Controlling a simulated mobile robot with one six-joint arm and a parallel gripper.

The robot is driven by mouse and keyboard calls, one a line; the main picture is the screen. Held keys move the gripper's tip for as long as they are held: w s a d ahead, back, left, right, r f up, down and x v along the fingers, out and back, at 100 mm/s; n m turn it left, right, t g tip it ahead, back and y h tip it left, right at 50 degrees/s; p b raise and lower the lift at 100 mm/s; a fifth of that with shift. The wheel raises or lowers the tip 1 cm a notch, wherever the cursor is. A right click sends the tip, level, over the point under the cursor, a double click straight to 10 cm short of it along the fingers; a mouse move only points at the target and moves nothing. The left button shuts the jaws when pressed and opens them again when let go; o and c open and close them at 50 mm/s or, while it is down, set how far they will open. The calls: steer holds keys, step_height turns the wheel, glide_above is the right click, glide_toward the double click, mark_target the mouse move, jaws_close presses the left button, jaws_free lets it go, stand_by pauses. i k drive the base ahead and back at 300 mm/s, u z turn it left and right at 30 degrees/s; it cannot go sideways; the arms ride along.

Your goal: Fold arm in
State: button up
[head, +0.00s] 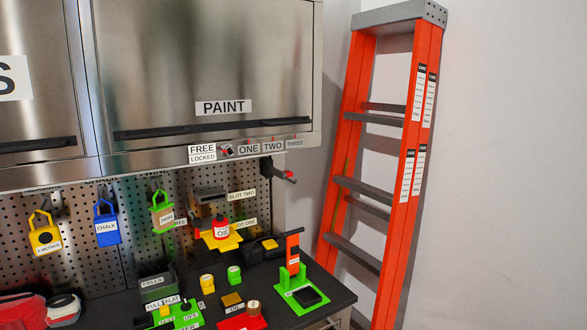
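Neither my arm nor my gripper shows in the head view, so I cannot see how the arm is posed or whether the gripper is open or shut. The view takes in the steel toolchest, with a closed upper cabinet door (215,65) labelled PAINT. Below it is a perforated back panel (80,265) and a dark worktop (335,291).
Yellow (45,238), blue (107,228) and green (162,217) tags hang on the panel. A red can (221,229) sits on a yellow shelf. A green stand (301,293) and several small items crowd the worktop. An orange ladder (398,180) leans at the right wall.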

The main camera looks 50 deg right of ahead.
mark_target(282, 175)
steer(key=u, duration=1.2)
steer(key=k, duration=0.1)
steer(key=z, duration=2.6)
steer(key=k, duration=0.95)
steer(key=u, duration=0.15)
steer(key=i, duration=0.7)
